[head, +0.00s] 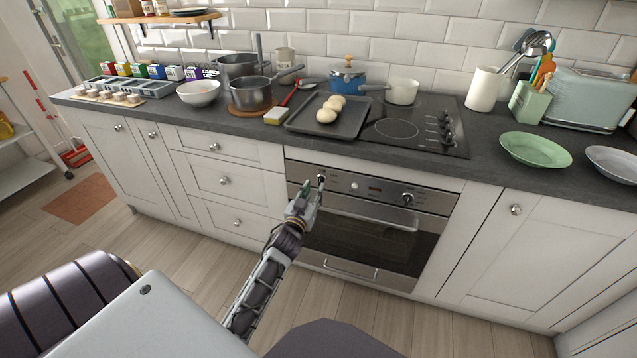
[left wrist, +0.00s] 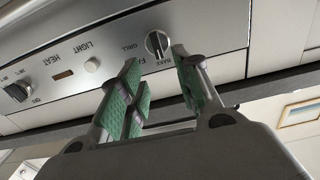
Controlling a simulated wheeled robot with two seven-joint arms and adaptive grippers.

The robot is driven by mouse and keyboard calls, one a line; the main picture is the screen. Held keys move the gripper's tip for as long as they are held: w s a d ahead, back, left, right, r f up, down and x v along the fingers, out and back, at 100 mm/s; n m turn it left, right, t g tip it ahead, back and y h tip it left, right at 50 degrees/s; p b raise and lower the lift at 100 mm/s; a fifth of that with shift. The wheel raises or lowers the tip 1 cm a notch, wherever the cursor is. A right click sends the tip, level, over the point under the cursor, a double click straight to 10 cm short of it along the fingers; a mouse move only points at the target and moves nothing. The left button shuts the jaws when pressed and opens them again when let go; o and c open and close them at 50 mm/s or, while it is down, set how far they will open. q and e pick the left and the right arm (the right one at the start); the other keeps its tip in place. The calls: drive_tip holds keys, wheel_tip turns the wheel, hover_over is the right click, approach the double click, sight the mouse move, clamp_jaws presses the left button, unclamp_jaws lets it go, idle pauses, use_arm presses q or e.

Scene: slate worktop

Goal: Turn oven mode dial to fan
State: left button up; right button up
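The oven mode dial (head: 321,179) is the left knob on the oven's steel control panel. My left gripper (head: 308,190) is just in front of the panel at the dial. In the left wrist view its green-padded fingers (left wrist: 155,60) are apart, with the dial showing between and beyond their tips. I cannot see contact. My right gripper is not in view.
The temperature dial (left wrist: 17,91) and a light button (left wrist: 92,65) are on the same panel. The oven door handle (head: 375,218) juts out below. A dark worktop (head: 480,165) overhangs above, with a baking tray (head: 350,118) of dough balls on it.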

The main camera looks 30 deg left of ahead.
sight(320, 179)
use_arm(q)
drive_tip(key=shift+x, duration=1.8)
drive_tip(key=shift+b+x, duration=0.3)
drive_tip(key=shift+x, duration=0.45)
drive_tip(key=shift+w+a, duration=0.15)
drive_tip(key=shift+w, duration=0.1)
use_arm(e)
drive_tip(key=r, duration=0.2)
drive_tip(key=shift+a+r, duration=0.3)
use_arm(q)
clamp_jaws()
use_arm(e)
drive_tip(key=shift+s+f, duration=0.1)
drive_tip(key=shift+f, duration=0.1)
